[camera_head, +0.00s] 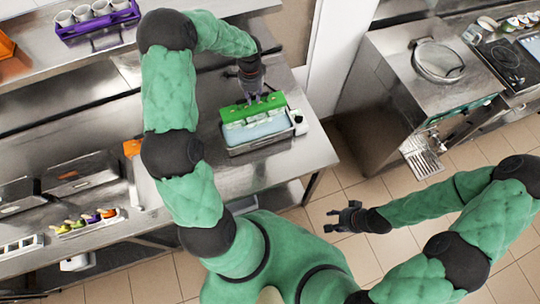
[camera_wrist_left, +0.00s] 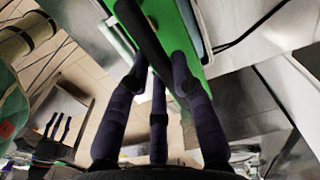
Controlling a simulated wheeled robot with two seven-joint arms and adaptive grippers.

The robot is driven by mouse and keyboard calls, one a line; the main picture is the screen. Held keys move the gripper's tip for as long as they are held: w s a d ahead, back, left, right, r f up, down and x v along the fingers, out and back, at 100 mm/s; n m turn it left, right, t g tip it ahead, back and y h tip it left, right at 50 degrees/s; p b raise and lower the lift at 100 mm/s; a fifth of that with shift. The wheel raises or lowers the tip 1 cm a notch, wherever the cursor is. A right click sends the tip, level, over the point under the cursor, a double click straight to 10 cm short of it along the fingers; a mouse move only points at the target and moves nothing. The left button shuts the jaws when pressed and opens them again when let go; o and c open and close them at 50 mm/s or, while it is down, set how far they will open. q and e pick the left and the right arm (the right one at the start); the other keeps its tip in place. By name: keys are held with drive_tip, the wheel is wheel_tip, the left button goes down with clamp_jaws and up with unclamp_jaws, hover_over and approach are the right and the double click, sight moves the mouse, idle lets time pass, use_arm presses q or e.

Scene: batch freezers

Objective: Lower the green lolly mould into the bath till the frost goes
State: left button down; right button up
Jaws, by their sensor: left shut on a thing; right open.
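The green lolly mould (camera_head: 268,103) is at the back part of the bath (camera_head: 262,149), a metal tank with pale blue liquid on the steel counter. Pale pockets show below the mould's front edge. I cannot tell how deep they sit or whether frost is on them. My left gripper (camera_head: 254,98) is above the mould and shut on it. In the left wrist view its fingers (camera_wrist_left: 158,75) close around a dark bar over the green plate (camera_wrist_left: 222,112). My right gripper (camera_head: 345,214) is open and empty over the floor, away from the counter.
A small white device (camera_head: 298,119) is at the bath's right end. A purple rack of white cups (camera_head: 97,17) stands on the upper left shelf. A tray of coloured lollies (camera_head: 88,221) lies at the lower left. Bare counter (camera_head: 285,165) is in front of the bath.

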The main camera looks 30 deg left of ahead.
use_arm(q)
drive_tip(key=shift+f+b, duration=0.2)
drive_tip(key=shift+b, duration=0.25)
idle(0.8)
drive_tip(key=shift+f, duration=0.1)
idle(0.4)
drive_tip(key=shift+f+b, duration=3.7)
drive_tip(key=shift+f, duration=1.1)
idle(1.4)
